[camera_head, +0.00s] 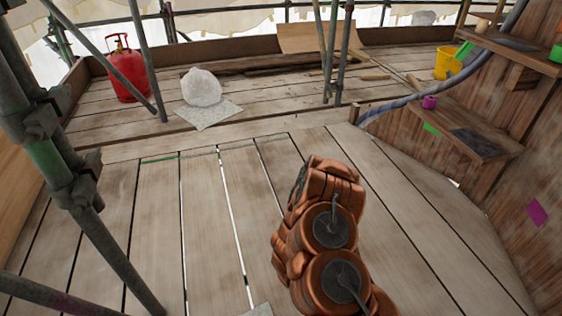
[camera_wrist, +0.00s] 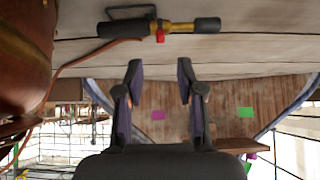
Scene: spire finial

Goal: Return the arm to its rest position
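My arm (camera_head: 330,235) shows in the head view, copper-coloured and folded over the plank deck; its gripper cannot be made out there. In the wrist view my gripper (camera_wrist: 160,72) has its two dark fingers well apart, with nothing between them. A torch-like tool (camera_wrist: 180,27) with a brass middle, dark handle and red part lies against a pale surface at the top of the wrist view. It is apart from the fingertips. A thin brownish hose (camera_wrist: 75,63) runs from near it towards the left.
Scaffold poles (camera_head: 85,200) stand at the left, and another pair (camera_head: 333,60) farther back. A red gas bottle (camera_head: 126,70) and a white sack (camera_head: 201,88) stand on the far deck. Wooden shelves (camera_head: 470,135) and a yellow bucket (camera_head: 447,63) are at the right. The planks (camera_head: 215,215) left of my arm are clear.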

